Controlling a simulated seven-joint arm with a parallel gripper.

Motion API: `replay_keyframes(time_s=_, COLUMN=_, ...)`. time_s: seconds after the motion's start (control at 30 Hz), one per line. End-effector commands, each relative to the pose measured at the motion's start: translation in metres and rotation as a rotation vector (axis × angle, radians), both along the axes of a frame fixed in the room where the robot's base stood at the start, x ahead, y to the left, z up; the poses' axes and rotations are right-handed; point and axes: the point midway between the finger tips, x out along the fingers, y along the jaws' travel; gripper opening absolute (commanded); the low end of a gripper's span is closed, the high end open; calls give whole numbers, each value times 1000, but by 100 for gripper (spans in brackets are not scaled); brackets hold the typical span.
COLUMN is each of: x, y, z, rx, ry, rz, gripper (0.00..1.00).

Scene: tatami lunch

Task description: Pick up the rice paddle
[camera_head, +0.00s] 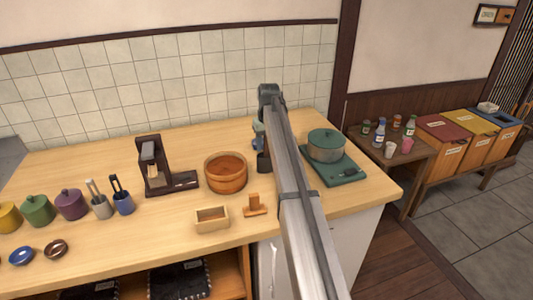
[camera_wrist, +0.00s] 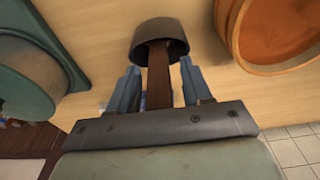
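The dark round holder (camera_wrist: 172,32) stands on the counter. A flat dark-brown upright piece, seemingly the rice paddle (camera_wrist: 158,78), rises from it in the wrist view. My gripper (camera_wrist: 159,66) is open, with a blue finger on each side of this piece and a visible gap to each. In the head view my arm hides most of this spot. There, part of the dark holder (camera_head: 263,163) and a bit of my blue gripper (camera_head: 257,132) show left of the arm. The paddle itself cannot be made out there.
A wooden tub (camera_head: 226,174) stands close on the left of the holder. A green pot (camera_head: 326,146) on a green board (camera_head: 339,177) stands on the right. A small wooden box (camera_head: 212,218) and a wooden stand (camera_head: 255,206) lie nearer the front edge. A tiled wall is behind.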

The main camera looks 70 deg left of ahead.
Motion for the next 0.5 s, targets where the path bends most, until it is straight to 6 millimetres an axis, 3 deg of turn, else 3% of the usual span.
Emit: replay_keyframes(time_s=0.5, x=0, y=0, z=0, rx=0, ry=0, rz=0, gripper=0)
